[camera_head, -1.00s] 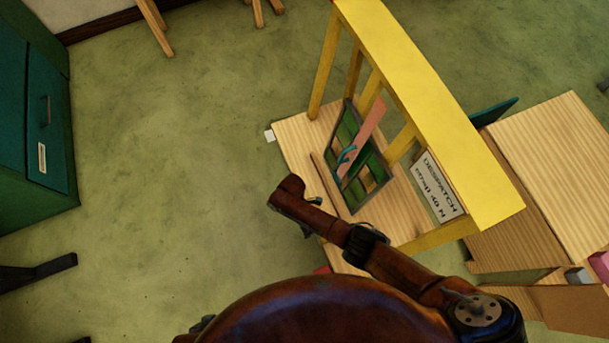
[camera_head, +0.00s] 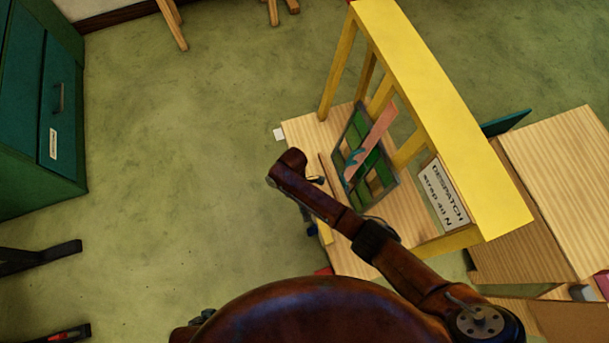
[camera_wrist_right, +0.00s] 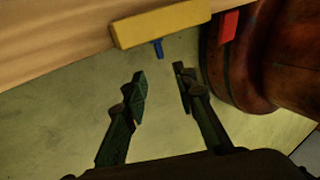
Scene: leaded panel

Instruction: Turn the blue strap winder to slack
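A small blue piece, which looks like the strap winder (camera_wrist_right: 158,48), sticks out from a yellow block (camera_wrist_right: 162,24) at the bench edge in the right wrist view. My right gripper (camera_wrist_right: 160,77) is open and empty. Its fingers point toward the blue piece, which lies just beyond the gap between the tips, apart from them. In the head view my arm mostly hides this gripper. The leaded panel (camera_head: 356,132), with green panes and a pink strip (camera_head: 380,128) across it, leans on the bench. My left gripper is not in view.
A yellow frame (camera_head: 440,95) stands over the wooden bench (camera_head: 302,130), with a despatch sign (camera_head: 444,193) reading "strap 40 N". A red block (camera_wrist_right: 229,27) sits right of the yellow one. A wooden table (camera_head: 565,180) stands at right, a green cabinet (camera_head: 40,110) at left. Floor between is clear.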

